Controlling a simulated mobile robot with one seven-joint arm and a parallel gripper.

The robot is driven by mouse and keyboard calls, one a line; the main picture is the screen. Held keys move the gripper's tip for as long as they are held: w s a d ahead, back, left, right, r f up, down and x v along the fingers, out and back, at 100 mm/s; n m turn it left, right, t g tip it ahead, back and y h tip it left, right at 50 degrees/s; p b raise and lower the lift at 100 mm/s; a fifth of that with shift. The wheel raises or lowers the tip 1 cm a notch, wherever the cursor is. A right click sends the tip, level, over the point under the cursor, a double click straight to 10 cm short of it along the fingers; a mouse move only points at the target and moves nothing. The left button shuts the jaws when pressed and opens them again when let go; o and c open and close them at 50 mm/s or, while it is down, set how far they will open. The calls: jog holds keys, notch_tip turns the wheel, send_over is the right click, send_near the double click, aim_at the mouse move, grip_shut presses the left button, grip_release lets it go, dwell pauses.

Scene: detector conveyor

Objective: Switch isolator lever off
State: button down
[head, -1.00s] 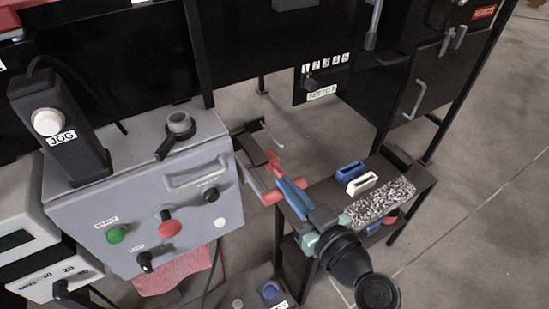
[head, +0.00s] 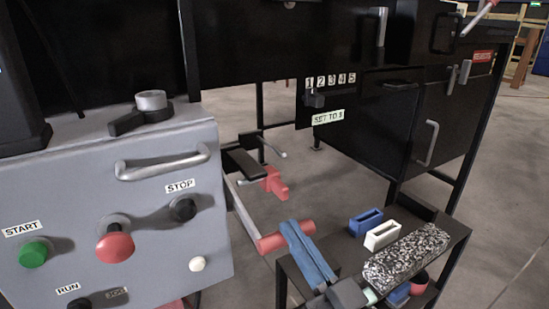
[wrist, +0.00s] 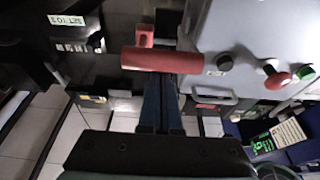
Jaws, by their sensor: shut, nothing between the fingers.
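The lever has a red cylindrical grip (head: 285,237) on a thin grey arm (head: 242,207), low between the grey control box and the small shelf. A red block (head: 274,183) sits by the black bracket behind it. My gripper (head: 291,228) has blue fingers, shut with nothing between them. The fingertips are at the red grip, overlapping its right part in the head view. In the wrist view the red grip (wrist: 160,59) lies across the ends of my fingers (wrist: 160,82). I cannot tell whether they touch it.
The grey control box (head: 75,185) at left has several buttons and knobs, a handle and a black rotary lever (head: 142,115) on top. The shelf (head: 450,243) at right holds a blue and a white block and a speckled bar. Black cabinets stand behind.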

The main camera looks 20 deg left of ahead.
notch_tip(320, 180, down, 8)
jog(key=w+a+t+y+b, duration=0.1)
jog(key=w+a+y+b, duration=0.1)
jog(key=b, duration=1.6)
jog(key=shift+a+f+t+b, duration=0.2)
jog(key=shift+t+b, duration=0.1)
jog(key=shift+b, duration=0.1)
